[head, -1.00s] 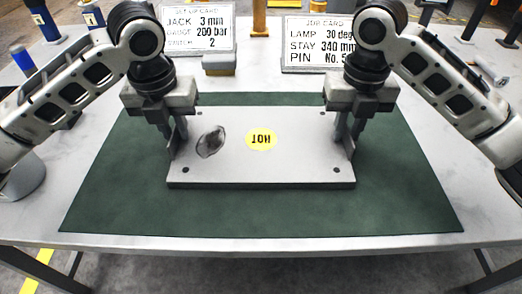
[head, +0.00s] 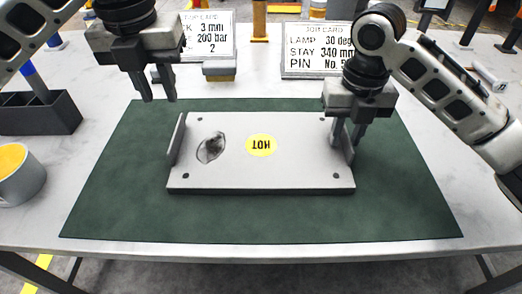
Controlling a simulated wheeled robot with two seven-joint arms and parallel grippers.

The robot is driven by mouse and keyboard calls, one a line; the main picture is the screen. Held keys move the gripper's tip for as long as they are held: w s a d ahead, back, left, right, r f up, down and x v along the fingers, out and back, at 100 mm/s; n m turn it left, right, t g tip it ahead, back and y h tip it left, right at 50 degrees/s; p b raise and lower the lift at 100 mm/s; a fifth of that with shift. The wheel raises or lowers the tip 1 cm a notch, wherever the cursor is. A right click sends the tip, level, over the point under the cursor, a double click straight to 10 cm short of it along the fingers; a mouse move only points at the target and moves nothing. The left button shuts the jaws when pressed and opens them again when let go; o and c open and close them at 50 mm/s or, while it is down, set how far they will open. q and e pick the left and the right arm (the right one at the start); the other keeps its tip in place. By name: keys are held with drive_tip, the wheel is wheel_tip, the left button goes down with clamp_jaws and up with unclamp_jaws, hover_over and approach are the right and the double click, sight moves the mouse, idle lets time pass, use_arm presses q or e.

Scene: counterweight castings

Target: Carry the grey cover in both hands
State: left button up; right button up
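The grey cover (head: 270,172) lies on the green mat (head: 400,205), level as far as I can see. It has an upright handle at its left end (head: 176,140) and another at its right end (head: 348,157). It carries a yellow label reading HOT, upside down (head: 261,145), and a dark, shiny patch (head: 211,147). My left gripper (head: 158,92) is open and empty, above and behind the left handle, clear of it. My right gripper (head: 347,138) is down at the right handle, its fingers about it. Whether they grip it is hard to tell.
Two cards (head: 207,38) (head: 312,50) and a grey-and-yellow block (head: 219,70) stand at the back. The mat in front of the cover is clear.

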drive_tip(key=shift+r, duration=0.25)
use_arm(q)
drive_tip(key=shift+r, duration=0.4)
use_arm(e)
wheel_tip(320, 180, up, 12)
drive_tip(key=shift+f, duration=0.25)
